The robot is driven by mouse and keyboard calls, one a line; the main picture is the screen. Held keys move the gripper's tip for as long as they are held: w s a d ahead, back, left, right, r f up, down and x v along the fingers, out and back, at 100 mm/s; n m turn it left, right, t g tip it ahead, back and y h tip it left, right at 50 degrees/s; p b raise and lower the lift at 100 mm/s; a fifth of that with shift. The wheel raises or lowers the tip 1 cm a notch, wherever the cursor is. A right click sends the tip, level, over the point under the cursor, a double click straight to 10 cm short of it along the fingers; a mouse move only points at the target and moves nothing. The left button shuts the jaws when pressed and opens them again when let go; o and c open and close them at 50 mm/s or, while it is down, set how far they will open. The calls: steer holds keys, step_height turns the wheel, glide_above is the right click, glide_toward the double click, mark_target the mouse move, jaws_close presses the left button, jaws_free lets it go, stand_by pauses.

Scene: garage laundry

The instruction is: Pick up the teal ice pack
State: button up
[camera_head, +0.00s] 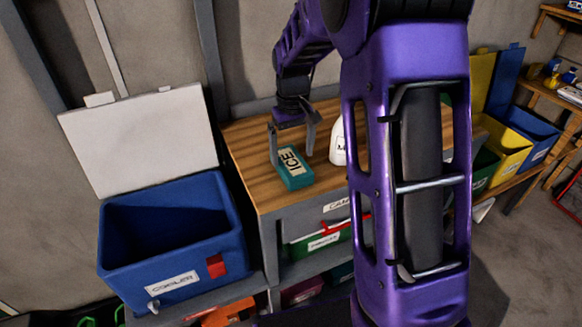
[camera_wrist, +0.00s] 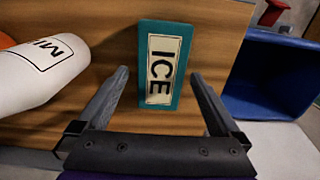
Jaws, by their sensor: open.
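The teal ice pack (camera_head: 297,180) lies flat on the wooden bench top (camera_head: 250,145), near its left front corner. It has a white label reading ICE. In the wrist view the ice pack (camera_wrist: 142,65) lies ahead of the jaws, roughly between the lines of the two fingers. My gripper (camera_head: 292,155) is over the bench, just above and behind the ice pack. In the wrist view my gripper (camera_wrist: 163,85) is open, with its fingers spread wider than the pack and nothing held. Whether the fingertips reach down to the pack's level I cannot tell.
A white labelled bottle (camera_head: 338,142) stands close to the right of the ice pack, partly hidden by my arm. A blue cooler (camera_head: 170,245) with its white lid (camera_head: 140,140) open stands left of the bench. Yellow (camera_head: 507,160) and blue (camera_head: 537,125) bins stand at the right.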

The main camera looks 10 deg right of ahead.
mark_target(291, 161)
steer(key=f, duration=0.4)
steer(key=shift+w+a, duration=0.15)
steer(key=shift+w, duration=0.05)
steer(key=shift+r, duration=0.15)
jaws_close()
